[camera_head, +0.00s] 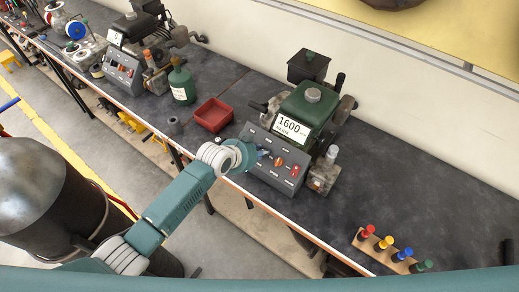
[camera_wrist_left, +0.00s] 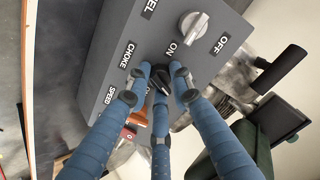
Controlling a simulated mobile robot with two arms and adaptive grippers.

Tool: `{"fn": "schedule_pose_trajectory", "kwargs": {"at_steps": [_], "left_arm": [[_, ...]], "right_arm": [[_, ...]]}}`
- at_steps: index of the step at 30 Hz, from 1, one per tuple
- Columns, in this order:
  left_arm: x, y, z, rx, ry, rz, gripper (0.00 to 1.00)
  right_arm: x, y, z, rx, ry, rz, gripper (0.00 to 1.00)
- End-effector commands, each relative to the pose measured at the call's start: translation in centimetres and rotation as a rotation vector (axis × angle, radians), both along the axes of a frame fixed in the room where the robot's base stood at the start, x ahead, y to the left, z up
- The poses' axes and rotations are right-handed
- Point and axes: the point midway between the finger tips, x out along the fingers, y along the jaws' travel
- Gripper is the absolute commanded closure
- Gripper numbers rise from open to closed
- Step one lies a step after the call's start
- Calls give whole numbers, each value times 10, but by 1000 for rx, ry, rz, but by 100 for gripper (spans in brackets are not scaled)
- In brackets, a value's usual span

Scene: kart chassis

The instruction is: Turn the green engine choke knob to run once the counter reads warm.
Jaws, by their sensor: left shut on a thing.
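The green engine (camera_head: 312,103) stands on the dark bench with a grey control panel (camera_head: 272,178) at its front. Its white counter (camera_head: 291,127) reads 1600, with a smaller line below too small to read. My left gripper (camera_head: 258,156) reaches the panel's left part. In the left wrist view my left gripper (camera_wrist_left: 163,74) has its blue fingers closed around a small black knob (camera_wrist_left: 160,85) beside the CHOKE label (camera_wrist_left: 127,55). The fingers hide part of the knob and its surrounding labels, so its setting is unclear. My right gripper is not in view.
A silver knob (camera_wrist_left: 193,25) sits close by between ON and OFF. An orange knob and a red switch (camera_head: 295,170) are further along the panel. A red tray (camera_head: 213,115), a green bottle (camera_head: 181,84) and another engine stand left. Coloured pegs (camera_head: 385,243) stand front right.

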Motion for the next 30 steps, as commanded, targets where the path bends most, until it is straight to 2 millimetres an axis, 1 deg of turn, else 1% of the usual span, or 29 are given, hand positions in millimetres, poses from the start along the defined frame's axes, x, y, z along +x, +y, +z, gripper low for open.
{"fn": "schedule_pose_trajectory", "kwargs": {"at_steps": [1,3,15,21,30], "left_arm": [[-1,-1,1,-26,21,30,100],[-1,0,1,-62,48,77,100],[-1,-1,0,-230,169,284,100],[-1,0,0,-276,204,342,100],[-1,0,-1,-301,221,372,100]], "right_arm": [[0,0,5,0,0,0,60],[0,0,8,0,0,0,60],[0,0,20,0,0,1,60],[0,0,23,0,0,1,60],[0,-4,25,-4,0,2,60]]}}
